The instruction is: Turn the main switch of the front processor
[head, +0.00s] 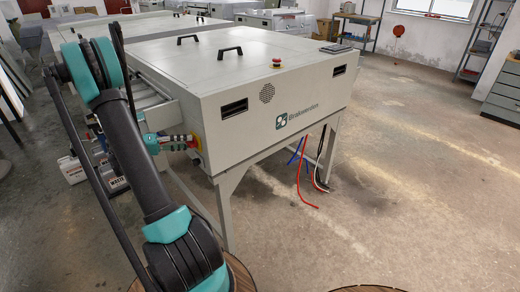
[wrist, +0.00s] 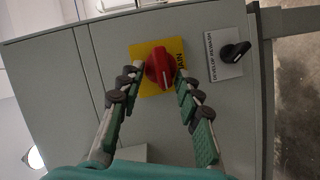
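The main switch (wrist: 160,68) is a round red knob on a yellow plate (wrist: 143,53), on the grey side panel of the front processor. In the wrist view my gripper (wrist: 155,76) has its two fingers on either side of the red knob, with a wide gap between them lower down. The fingertips are close to the knob's edges; I cannot tell whether they touch it. In the head view the front processor (head: 230,78) is the large pale grey cabinet on legs. My gripper (head: 185,142) is at its left side, where a bit of yellow and red shows.
A black rotary knob (wrist: 235,52) on a pale label plate is to the right of the main switch. A red emergency button (head: 277,63) is on the cabinet top. Coloured hoses (head: 305,185) hang below. White containers (head: 72,170) stand left of the cabinet. Floor on the right is open.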

